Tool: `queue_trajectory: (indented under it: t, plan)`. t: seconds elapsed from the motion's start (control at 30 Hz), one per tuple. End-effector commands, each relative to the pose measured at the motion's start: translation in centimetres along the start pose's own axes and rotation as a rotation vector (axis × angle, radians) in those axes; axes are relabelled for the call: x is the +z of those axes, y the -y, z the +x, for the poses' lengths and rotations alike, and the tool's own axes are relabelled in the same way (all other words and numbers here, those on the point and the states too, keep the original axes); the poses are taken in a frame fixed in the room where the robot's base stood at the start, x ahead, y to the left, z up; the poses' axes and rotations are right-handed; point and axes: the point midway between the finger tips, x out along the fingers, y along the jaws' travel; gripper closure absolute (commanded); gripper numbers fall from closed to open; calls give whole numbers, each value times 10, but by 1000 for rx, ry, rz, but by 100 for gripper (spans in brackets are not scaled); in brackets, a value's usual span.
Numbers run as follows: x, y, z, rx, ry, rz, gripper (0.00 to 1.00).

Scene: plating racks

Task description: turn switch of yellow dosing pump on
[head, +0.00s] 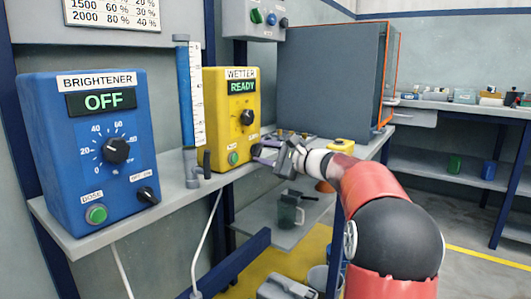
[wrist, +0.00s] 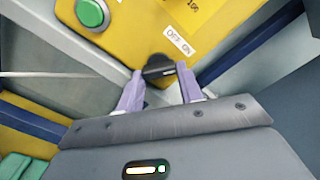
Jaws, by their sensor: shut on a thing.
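The yellow dosing pump (head: 229,110) stands on the shelf. It is labelled WETTER, and its green display (head: 242,87) reads READY. In the wrist view the pump's front (wrist: 130,35) shows an "OFF ON" label (wrist: 180,38) beside a black rotary switch (wrist: 158,65). My gripper (head: 263,153) reaches the lower right of the pump's front. In the wrist view the pale purple fingers of my gripper (wrist: 161,77) are shut on the switch's handle, one on each side. The fingers hide part of the switch, and in the head view my gripper covers it.
A green button (head: 233,158) is left of the switch. A blue BRIGHTENER pump (head: 92,137) reading OFF and a blue column (head: 187,105) stand to the left. A grey cabinet (head: 328,75) is behind.

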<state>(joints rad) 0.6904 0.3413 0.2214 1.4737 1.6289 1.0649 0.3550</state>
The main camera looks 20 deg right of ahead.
Motion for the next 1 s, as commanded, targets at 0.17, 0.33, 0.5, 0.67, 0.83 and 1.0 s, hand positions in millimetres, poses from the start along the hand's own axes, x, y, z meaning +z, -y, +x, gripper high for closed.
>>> queue_trajectory:
  t: [0.17, 0.33, 0.5, 0.67, 0.83, 1.0]
  plan:
    - [-1, -2, 0, 3, 0, 4, 61]
    - [-1, -2, 0, 3, -1, 3, 55]
    - [-1, -2, 0, 3, -1, 2, 55]
    - [-2, -3, 0, 3, -1, -25, 55]
    - [-5, -5, 0, 2, -2, -197, 55]
    - [-6, -4, -1, 1, -3, -489, 55]
